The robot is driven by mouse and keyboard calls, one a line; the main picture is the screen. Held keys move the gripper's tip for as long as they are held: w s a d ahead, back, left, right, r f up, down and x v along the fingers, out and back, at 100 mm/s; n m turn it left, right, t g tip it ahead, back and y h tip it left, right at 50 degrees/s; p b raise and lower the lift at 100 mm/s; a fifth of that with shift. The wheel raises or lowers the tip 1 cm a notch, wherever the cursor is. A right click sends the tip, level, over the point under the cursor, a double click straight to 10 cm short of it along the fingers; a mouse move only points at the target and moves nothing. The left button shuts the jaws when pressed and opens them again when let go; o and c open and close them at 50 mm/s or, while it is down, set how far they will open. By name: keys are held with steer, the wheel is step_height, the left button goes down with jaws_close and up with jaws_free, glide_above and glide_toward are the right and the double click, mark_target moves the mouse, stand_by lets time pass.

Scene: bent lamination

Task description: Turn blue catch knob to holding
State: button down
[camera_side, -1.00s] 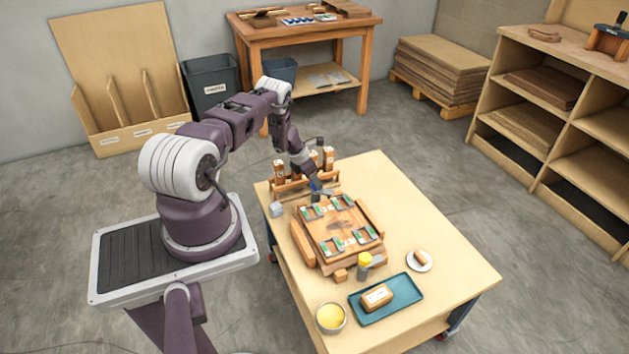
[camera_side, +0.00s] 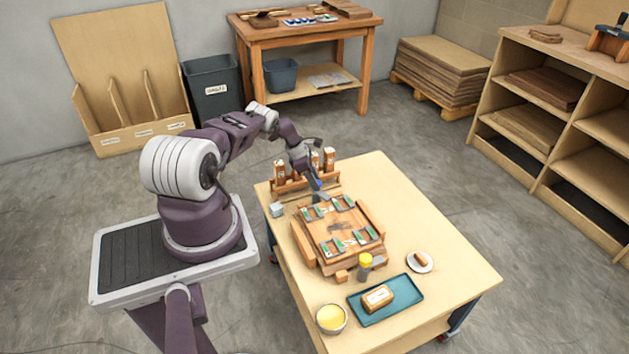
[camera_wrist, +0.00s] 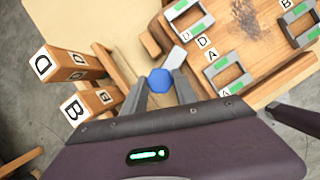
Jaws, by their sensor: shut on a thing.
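The blue catch knob (camera_wrist: 160,80) is a small faceted knob between the two grey fingers of my gripper (camera_wrist: 160,90) in the wrist view. My gripper is shut on it. A pale grey flat piece (camera_wrist: 175,57) shows just beyond the knob, beside the wooden fixture. In the side view my gripper (camera_side: 318,192) reaches down at the back left corner of the wooden fixture (camera_side: 340,235). A small spot of blue shows there, but the knob's turn position is too small to read.
Grey brackets with green marks (camera_wrist: 230,75) sit on the fixture's board. Upright lettered wooden blocks (camera_wrist: 97,103) stand in a rack close left of my gripper. A yellow-capped bottle (camera_side: 365,263), a teal tray (camera_side: 388,298) and a yellow bowl (camera_side: 331,317) stand nearer the front.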

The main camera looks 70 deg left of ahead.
stand_by(0.3)
steer(key=c, duration=1)
jaws_free()
steer(key=d+v, duration=0.1)
steer(key=v, duration=0.6)
steer(key=shift+a, duration=0.4)
